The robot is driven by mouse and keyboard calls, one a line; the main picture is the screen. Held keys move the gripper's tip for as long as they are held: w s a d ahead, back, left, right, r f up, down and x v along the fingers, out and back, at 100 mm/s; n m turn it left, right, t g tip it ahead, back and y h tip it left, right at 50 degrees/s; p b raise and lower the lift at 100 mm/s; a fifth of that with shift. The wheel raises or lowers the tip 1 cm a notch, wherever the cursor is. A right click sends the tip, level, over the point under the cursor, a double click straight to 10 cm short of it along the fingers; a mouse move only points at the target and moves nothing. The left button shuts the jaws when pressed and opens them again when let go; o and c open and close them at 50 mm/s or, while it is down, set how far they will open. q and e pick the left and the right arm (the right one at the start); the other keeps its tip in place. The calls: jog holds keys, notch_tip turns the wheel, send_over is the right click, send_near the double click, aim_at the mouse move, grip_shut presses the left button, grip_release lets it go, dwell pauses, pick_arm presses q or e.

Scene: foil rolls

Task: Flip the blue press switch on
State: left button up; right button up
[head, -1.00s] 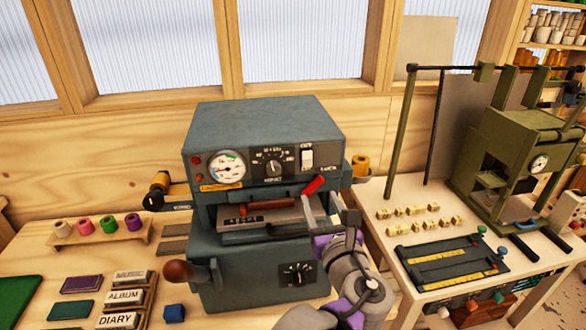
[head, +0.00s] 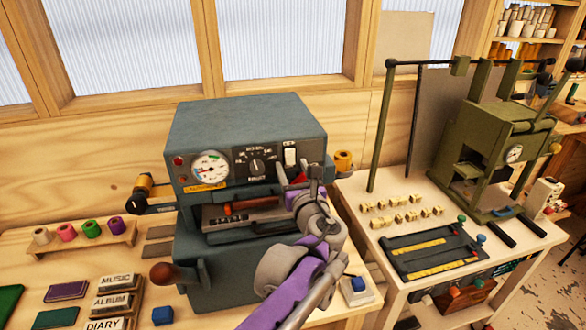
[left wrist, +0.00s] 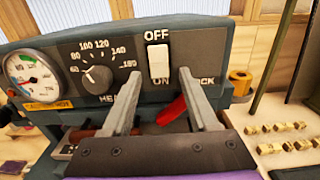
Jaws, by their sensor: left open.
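The blue-grey press (head: 245,130) stands on the wooden table. Its front panel carries a white rocker switch (head: 290,154) at the right. My left gripper (head: 298,178) is open and empty in front of the panel, just below the switch in the head view. In the left wrist view its fingers (left wrist: 159,76) spread to either side of the switch's lower end, with no clear contact. My right gripper is not in view.
A dial (head: 257,166) and gauge (head: 210,168) sit left of the switch. A red lever (left wrist: 172,110) shows between my fingers in the left wrist view. A green press (head: 500,145) stands on the right table.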

pick_arm(q)
jog(key=shift+c, duration=0.3)
grip_shut()
jog(key=shift+f, duration=0.1)
jog(key=shift+w+f+t, duration=0.1)
jog(key=shift+t, duration=0.5)
jog(key=shift+o, duration=0.3)
grip_release()
